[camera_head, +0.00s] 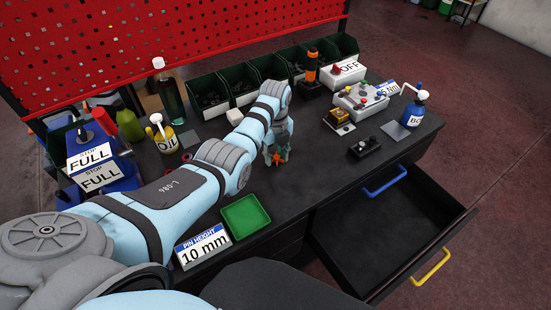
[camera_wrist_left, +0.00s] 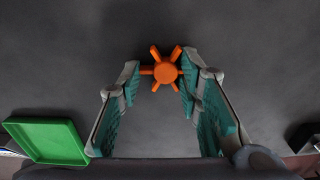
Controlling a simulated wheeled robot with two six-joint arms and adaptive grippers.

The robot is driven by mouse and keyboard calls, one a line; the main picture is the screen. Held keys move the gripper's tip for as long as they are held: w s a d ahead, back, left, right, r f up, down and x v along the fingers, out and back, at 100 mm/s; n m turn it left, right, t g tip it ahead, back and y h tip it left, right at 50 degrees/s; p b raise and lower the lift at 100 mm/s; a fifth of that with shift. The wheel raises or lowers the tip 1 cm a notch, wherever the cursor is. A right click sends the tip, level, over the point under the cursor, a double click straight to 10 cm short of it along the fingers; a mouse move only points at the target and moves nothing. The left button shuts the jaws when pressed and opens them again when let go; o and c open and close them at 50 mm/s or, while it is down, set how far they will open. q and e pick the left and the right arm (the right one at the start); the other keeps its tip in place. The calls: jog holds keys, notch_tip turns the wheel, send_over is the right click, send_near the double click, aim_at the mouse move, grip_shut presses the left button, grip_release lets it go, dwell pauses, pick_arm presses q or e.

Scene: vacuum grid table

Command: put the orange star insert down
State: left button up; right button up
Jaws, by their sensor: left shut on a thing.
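The orange star insert (camera_wrist_left: 166,72) has a round hub with short arms and sits between the fingertips of my left gripper (camera_wrist_left: 160,80) in the left wrist view. The gripper is shut on it, its teal-padded fingers on either side. In the head view, my left gripper (camera_head: 278,154) points down over the middle of the black table (camera_head: 310,165), and the orange star insert (camera_head: 277,159) shows at its tips. I cannot tell whether the insert touches the table. My right gripper is not in view.
A green tray (camera_head: 245,216) and a "10 mm" sign (camera_head: 203,247) lie near the front edge. A black block (camera_head: 364,147) and a button box (camera_head: 361,98) stand to the right. An open drawer (camera_head: 395,232) juts out at the front right. Table around the gripper is clear.

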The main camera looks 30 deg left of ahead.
aim_at(276, 157)
pick_arm(q)
jog(key=shift+r, duration=0.15)
jog(key=shift+w, duration=0.1)
jog(key=o, duration=0.8)
jog(key=shift+w+f, duration=0.1)
jog(key=shift+f, duration=0.15)
jog(key=shift+o, duration=0.2)
notch_tip(276, 157, up, 12)
jog(key=p, duration=0.2)
jog(key=shift+r, duration=0.25)
